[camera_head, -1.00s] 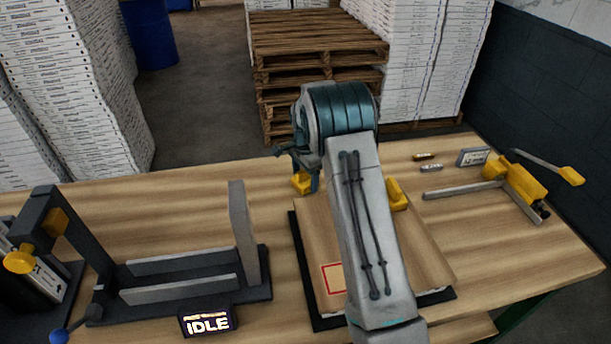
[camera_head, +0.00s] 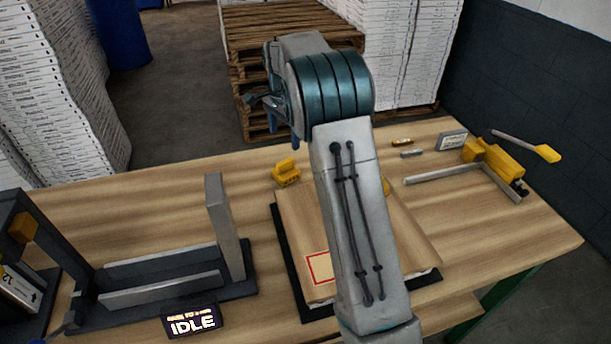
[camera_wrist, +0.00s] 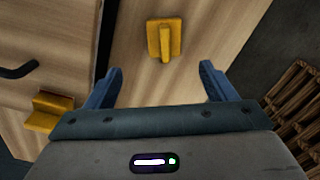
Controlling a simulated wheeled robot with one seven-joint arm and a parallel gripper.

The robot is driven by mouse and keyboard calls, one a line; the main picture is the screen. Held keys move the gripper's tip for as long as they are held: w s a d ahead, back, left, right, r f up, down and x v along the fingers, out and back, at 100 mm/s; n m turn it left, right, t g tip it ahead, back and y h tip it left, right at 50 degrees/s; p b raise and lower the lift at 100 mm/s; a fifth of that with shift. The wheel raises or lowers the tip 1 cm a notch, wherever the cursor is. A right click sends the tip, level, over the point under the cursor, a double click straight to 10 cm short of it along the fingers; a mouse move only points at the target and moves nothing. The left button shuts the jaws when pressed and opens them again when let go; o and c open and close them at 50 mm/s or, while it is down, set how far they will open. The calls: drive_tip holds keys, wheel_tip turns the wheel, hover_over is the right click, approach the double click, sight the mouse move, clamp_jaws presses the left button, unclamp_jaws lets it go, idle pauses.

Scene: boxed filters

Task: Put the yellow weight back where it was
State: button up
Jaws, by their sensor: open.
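One yellow weight (camera_head: 286,172), a block with an upright grip, stands on the bench just beyond the box's far edge. It also shows in the wrist view (camera_wrist: 164,40), upper middle, ahead of my fingers and apart from them. My gripper (camera_wrist: 160,76) is open and empty, raised above the bench.
A black fixture with grey rails (camera_head: 165,280) and an upright plate stands at left, with an IDLE display (camera_head: 193,322). A yellow clamp tool (camera_head: 490,158) and small parts lie at right. A pallet stack (camera_head: 290,30) stands behind the bench.

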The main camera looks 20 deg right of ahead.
drive_tip(key=s+r+n+t, duration=0.1)
drive_tip(key=s+r+n, duration=0.35)
drive_tip(key=s, duration=0.85)
drive_tip(key=s+r+n+t, duration=0.1)
drive_tip(key=s+r+n, duration=0.35)
drive_tip(key=s, duration=0.85)
drive_tip(key=s+f+n+t, duration=0.1)
drive_tip(key=s+f+n, duration=0.2)
drive_tip(key=s, duration=0.7)
drive_tip(key=shift+s+f+n, duration=0.15)
drive_tip(key=shift+f+n, duration=0.25)
drive_tip(key=shift+n, duration=0.2)
